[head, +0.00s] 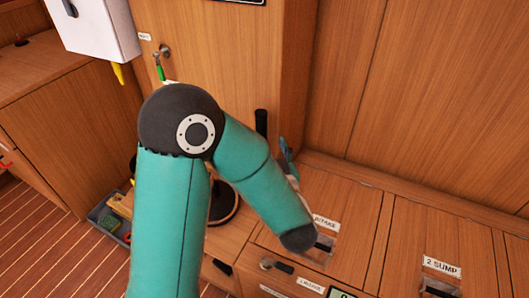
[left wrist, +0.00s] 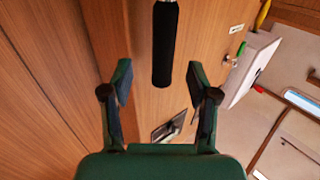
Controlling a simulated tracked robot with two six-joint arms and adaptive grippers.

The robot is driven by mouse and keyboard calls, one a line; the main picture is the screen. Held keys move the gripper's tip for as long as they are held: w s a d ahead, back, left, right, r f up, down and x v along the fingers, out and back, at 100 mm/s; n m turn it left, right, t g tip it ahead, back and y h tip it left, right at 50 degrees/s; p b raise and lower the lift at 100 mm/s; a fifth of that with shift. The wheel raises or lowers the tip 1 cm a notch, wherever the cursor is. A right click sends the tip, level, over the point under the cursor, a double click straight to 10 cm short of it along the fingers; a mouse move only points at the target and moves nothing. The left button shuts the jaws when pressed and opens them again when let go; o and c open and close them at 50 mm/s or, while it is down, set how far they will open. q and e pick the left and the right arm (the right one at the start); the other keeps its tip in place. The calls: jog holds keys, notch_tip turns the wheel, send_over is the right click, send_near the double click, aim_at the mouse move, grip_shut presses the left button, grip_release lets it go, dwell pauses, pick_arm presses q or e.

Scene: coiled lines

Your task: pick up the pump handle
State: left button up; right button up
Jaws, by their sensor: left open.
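The pump handle shows in the left wrist view as a black grip (left wrist: 163,50) on a thin metal rod, coming in from the top edge. In the head view its black grip (head: 261,122) stands upright by the wooden cabinet's corner, partly behind my arm. My left gripper (left wrist: 159,68) is open and empty, its two green fingers on either side of the grip in the picture. I cannot tell how far beyond the fingertips the grip is. In the head view my left arm hides most of this gripper. My right gripper is not in view.
A wooden bench with labelled lids, one marked "2 SUMP" (head: 441,267), runs along the right. A white box (head: 93,25) hangs at the upper left. A grey tray (head: 112,215) sits on the floor. A black round base (head: 223,205) is partly behind my arm.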

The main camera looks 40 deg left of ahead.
aim_at(263, 134)
pick_arm(q)
jog(key=shift+b+x, duration=0.7)
jog(key=shift+x, duration=2.85)
jog(key=shift+s, duration=0.1)
grip_shut()
